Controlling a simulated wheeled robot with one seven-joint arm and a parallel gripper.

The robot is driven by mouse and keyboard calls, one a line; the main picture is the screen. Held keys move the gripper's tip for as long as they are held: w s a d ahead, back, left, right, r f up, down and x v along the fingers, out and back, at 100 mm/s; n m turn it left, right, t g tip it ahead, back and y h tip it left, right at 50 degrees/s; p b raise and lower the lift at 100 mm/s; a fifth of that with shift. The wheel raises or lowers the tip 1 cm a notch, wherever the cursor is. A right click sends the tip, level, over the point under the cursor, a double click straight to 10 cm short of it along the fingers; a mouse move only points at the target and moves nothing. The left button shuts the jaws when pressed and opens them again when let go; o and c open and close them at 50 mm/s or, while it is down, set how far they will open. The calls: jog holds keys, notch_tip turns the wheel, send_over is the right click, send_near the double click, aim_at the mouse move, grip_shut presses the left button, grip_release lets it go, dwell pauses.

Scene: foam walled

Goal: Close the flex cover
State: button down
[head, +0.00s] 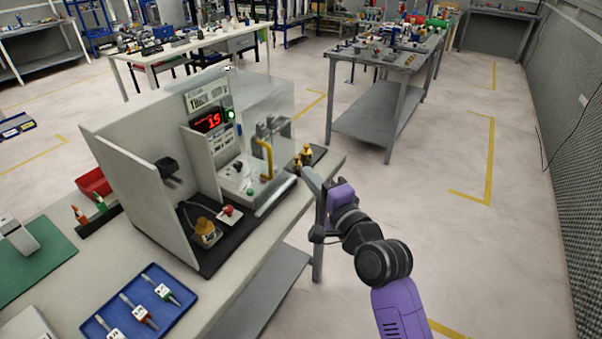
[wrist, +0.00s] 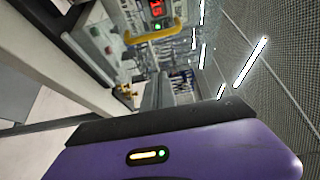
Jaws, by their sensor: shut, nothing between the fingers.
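The flex cover (head: 284,98) looks like a clear panel on the right part of a grey-white test station. Its yellow handle (head: 267,158) stands upright in the head view and shows near the top of the wrist view (wrist: 150,37). How far the cover stands open is hard to tell. My gripper (head: 306,174) is at the station's right front corner, to the right of the handle and apart from it. It is shut and empty. The fingertips are hard to make out in the wrist view, where my purple wrist housing fills the bottom.
The station has a red-lit display (head: 208,121) and a red button (head: 228,210). Brass pieces (head: 304,157) stand on the bench close to my gripper. A blue tray (head: 118,315) with tools lies at the front left. The floor (head: 420,200) to the right is clear.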

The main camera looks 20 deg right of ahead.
jog(key=w+a+p, duration=0.3)
jog(key=w+a, duration=0.1)
jog(key=w, duration=0.2)
jog(key=shift+w+a, duration=0.2)
jog(key=shift+w, duration=0.2)
dwell(0.3)
